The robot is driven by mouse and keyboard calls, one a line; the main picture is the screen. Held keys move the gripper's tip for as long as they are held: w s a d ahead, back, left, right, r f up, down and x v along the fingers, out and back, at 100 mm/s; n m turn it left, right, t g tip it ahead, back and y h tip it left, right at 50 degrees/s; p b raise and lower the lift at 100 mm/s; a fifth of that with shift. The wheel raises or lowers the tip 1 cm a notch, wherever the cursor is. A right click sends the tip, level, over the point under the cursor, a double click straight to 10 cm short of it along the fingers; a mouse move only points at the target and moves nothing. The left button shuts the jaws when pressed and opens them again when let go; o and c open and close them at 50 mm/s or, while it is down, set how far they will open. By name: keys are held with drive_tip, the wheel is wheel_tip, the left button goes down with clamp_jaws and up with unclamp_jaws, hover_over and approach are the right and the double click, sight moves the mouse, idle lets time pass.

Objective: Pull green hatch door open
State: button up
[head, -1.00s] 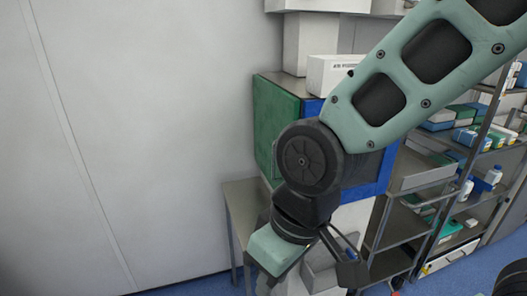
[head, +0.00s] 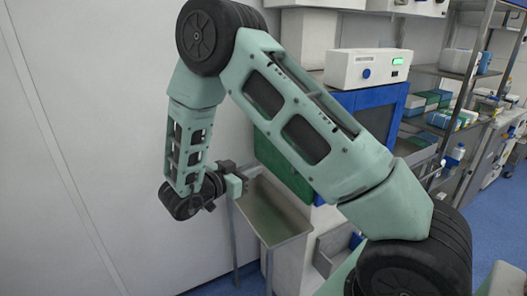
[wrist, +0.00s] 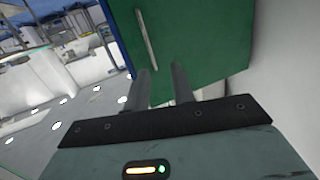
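The green hatch door (head: 272,160) is on the left side of the cabinet. My arm covers much of it in the head view, and I cannot tell there whether it stands ajar. In the wrist view the green door (wrist: 205,45) fills the top middle, with a pale straight bar handle (wrist: 147,38) near its left edge. My gripper (head: 246,170) is left of the door, above the steel side table.
A steel side table (head: 272,222) with a raised rim stands below the door. The pale wall (head: 80,150) is close on the left. Shelves of boxes (head: 450,105) stand at right.

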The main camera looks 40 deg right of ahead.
drive_tip(key=g+h, duration=0.1)
drive_tip(key=g, duration=0.1)
drive_tip(key=p, duration=0.6)
hover_over(293, 170)
drive_tip(key=shift+w+d+r+m, duration=0.2)
drive_tip(key=shift+r+m, duration=0.1)
drive_tip(key=shift+m, duration=0.1)
clamp_jaws()
